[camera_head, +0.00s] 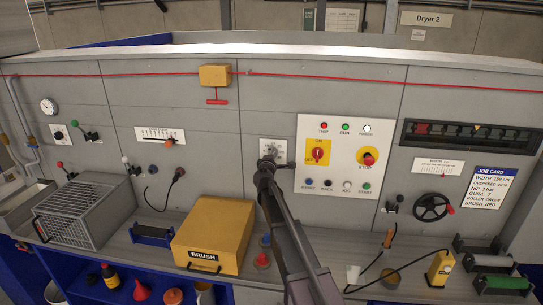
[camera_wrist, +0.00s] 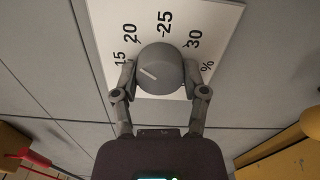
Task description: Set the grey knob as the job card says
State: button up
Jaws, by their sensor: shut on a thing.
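The grey knob (camera_wrist: 160,70) is round and sits on a white scale plate (camera_wrist: 100,30) marked 15, 20, 25, 30 and %. Its white line lies on the left side of its face and points roughly toward the 15. My gripper (camera_wrist: 158,76) is shut on the knob, one finger on each side. In the head view my gripper (camera_head: 268,165) covers most of the knob, and the plate (camera_head: 272,144) shows behind it. The blue-headed job card (camera_head: 494,188) hangs at the right; it has an OVERFEED line in %, but its number is too small to read surely.
Right of the knob is a white panel (camera_head: 335,122) with lamps, a red switch (camera_head: 317,153) and a red stop button (camera_head: 369,159). A yellow brush box (camera_head: 212,235) stands on the shelf below left. A yellow pull box (camera_head: 214,75) with a red handle hangs above.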

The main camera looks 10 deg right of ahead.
jog(key=shift+w+m, duration=0.15)
jog(key=shift+m, duration=0.65)
jog(key=o, duration=1.2)
jog(key=shift+c, duration=0.2)
jog(key=shift+s, duration=0.2)
jog(key=v, duration=1.1)
jog(key=shift+s+a, duration=0.2)
jog(key=shift+s, duration=0.15)
jog(key=shift+d, duration=0.1)
